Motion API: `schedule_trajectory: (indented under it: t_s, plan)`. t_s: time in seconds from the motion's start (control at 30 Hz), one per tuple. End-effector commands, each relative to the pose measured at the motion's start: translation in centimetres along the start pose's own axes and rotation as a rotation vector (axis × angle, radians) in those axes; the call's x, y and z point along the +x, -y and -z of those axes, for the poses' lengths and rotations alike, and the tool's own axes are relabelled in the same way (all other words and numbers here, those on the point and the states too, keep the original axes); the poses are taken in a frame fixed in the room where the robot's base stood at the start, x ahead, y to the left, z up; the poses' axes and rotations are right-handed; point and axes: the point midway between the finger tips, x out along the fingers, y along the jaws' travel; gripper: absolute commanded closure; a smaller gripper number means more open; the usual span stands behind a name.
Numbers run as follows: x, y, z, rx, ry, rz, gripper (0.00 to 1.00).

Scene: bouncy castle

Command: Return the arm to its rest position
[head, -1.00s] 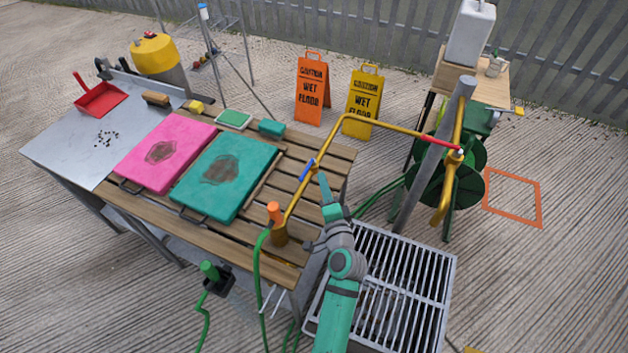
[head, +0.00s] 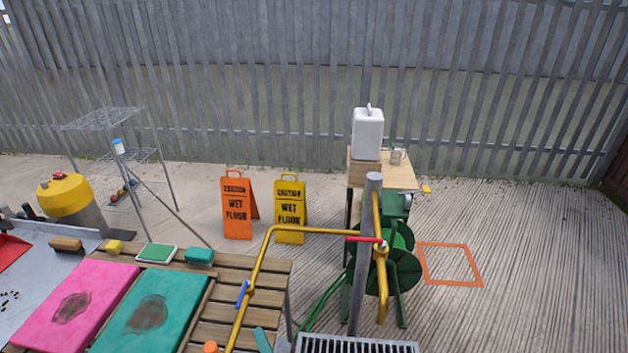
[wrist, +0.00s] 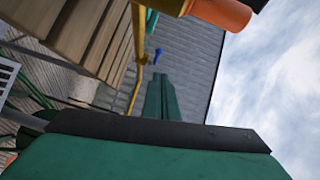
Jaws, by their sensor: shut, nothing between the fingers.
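My gripper (wrist: 160,96) shows in the wrist view with its green fingers shut together and nothing between them. Only a small teal tip (head: 262,340) of it shows at the bottom edge of the head view, beside the slatted wooden bench (head: 235,309). The rest of my arm is out of the head view. In the wrist view the fingers point towards the grey fence, with open sky on the right. A yellow pipe (wrist: 139,50) with a blue lever (wrist: 157,56) lies beyond and left of the fingertips. An orange part (wrist: 222,12) hangs close at the top.
The yellow pipe (head: 262,262) rises from the bench and runs right to a grey post (head: 364,255). A green hose reel (head: 400,268) stands behind the post. Pink (head: 108,285) and teal (head: 175,290) pads lie on the bench. A metal grate (head: 355,345) is at the bottom.

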Motion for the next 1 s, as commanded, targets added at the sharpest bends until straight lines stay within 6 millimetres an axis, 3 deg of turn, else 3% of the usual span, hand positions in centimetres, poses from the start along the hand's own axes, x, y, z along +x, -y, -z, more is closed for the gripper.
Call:
schedule_trajectory:
  t_s: [0.17, 0.4, 0.53, 0.77, 1.0]
  plan:
    - [-2.4, -2.2, 0.1, -0.06, -0.05, -0.054, 1.0]
    - [-10.6, -6.9, 0.6, -0.293, -0.188, -0.214, 1.0]
    - [-15.4, -8.2, 0.5, -0.439, -0.242, -0.301, 1.0]
    - [-23.5, -8.4, -0.4, -0.711, -0.292, -0.44, 1.0]
    - [-30.4, -6.0, -2.1, -1.002, -0.286, -0.551, 1.0]
